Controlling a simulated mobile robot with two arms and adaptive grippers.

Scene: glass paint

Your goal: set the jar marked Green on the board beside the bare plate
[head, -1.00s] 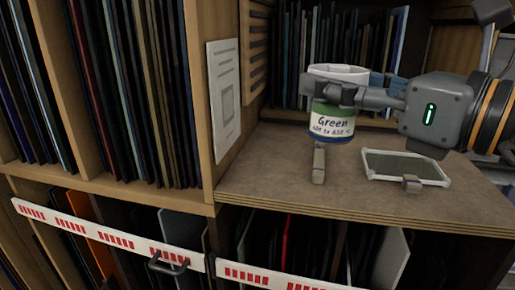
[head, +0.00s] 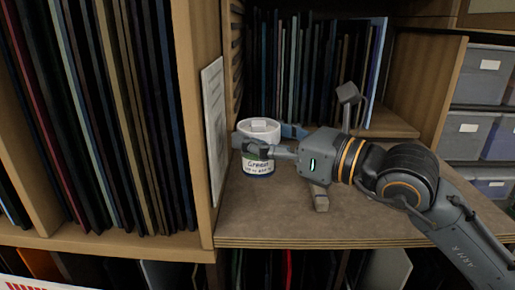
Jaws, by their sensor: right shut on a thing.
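The jar marked Green (head: 258,168) is white with a lettered label, small and hard to read here, and a dark blue lower edge. It is upright over the back left of the brown board (head: 270,222). My right gripper (head: 258,150) reaches in from the right and is shut around the jar. The jar's bottom is at or close to the board; I cannot tell whether it touches. The bare plate is not visible now; my right arm covers the right part of the board. My left gripper is not in view.
A side panel with a white sheet (head: 213,130) stands close left of the jar. Glass sheets (head: 300,70) stand behind. The front left of the board is clear.

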